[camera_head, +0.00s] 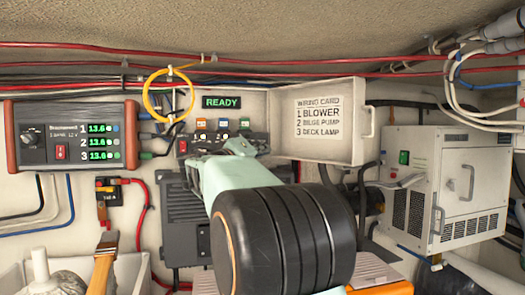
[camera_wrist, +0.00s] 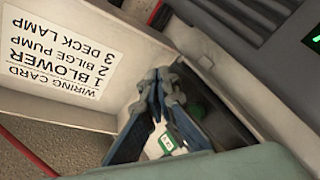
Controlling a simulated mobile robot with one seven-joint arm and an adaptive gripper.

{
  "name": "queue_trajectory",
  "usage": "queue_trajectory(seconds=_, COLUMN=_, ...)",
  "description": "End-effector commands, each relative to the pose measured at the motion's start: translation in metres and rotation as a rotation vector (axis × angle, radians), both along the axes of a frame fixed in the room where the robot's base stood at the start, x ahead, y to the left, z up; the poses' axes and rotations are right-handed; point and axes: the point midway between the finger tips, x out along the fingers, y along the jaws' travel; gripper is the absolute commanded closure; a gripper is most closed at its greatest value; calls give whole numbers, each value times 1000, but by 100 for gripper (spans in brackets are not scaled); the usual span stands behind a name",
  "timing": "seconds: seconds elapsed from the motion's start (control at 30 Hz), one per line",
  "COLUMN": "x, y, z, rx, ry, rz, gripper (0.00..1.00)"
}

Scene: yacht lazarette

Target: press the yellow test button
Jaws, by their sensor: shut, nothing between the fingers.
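My gripper (camera_head: 255,146) is shut and empty, in front of the switch panel (camera_head: 182,146) under the green READY display (camera_head: 221,102). A white-and-green label (camera_wrist: 172,144) shows between the fingers. In the head view, a small orange square (camera_head: 201,124), a blue-white one and a green one sit in a row on the panel. I cannot make out a yellow test button; my arm and gripper hide the panel's lower part.
An open cover (camera_head: 317,138) with a wiring card stands right of the panel, close to my gripper. A yellow cable loop (camera_head: 168,95) hangs at left. A measuring unit (camera_head: 73,136) is further left; a white metal box (camera_head: 440,185) stands right. Red cables run overhead.

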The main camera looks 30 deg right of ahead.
Motion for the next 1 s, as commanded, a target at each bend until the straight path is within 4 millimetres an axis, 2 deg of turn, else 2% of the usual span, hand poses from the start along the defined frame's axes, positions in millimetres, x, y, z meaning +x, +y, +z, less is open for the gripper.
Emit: queue_trajectory(seconds=1.0, x=7, y=-2, z=-1, rx=0, ry=-1, rz=0, gripper=100)
